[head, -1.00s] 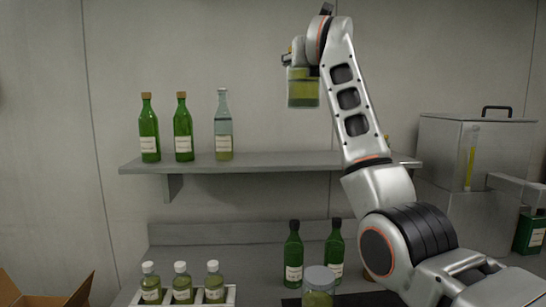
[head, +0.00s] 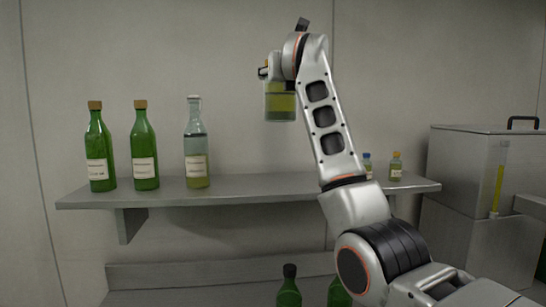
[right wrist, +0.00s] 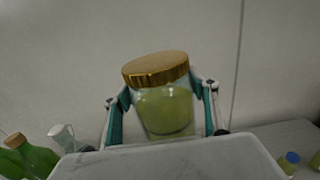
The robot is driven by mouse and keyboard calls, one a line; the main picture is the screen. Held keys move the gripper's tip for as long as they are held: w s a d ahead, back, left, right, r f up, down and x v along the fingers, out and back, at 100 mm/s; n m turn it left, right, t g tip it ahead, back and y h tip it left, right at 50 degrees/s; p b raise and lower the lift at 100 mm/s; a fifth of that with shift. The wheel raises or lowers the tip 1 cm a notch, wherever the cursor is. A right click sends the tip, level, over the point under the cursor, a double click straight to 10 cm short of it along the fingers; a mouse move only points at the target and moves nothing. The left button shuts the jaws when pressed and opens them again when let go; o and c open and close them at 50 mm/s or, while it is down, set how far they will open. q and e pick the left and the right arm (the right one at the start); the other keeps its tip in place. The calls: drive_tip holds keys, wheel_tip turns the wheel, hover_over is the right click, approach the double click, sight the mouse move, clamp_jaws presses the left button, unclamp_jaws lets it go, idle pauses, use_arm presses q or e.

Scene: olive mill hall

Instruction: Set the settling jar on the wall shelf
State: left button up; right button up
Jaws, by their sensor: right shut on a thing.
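The settling jar (head: 280,104) is a clear glass jar with yellow-green liquid. It is held in the air above the wall shelf (head: 250,190) in the head view, apart from the shelf surface. In the right wrist view the jar (right wrist: 165,108) has a gold lid and sits between the two teal fingers of my right gripper (right wrist: 164,112), which is shut on it. In the head view the right gripper (head: 268,74) is small and partly hidden by its wrist. My left gripper is not in view.
Two corked green bottles (head: 144,148) and a clear bottle (head: 195,145) stand on the shelf's left part. Two small bottles (head: 395,167) stand at its right end, partly behind my arm. The shelf's middle is bare. A steel tank (head: 480,170) stands at right.

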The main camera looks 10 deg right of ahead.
wheel_tip(320, 180, down, 13)
drive_tip(key=shift+r, duration=0.15)
drive_tip(key=shift+f, duration=0.35)
wheel_tip(320, 180, down, 4)
drive_tip(key=shift+r, duration=0.1)
drive_tip(key=o, duration=1.7)
drive_tip(key=shift+f, duration=0.3)
drive_tip(key=o, duration=0.4)
drive_tip(key=shift+r, duration=0.1)
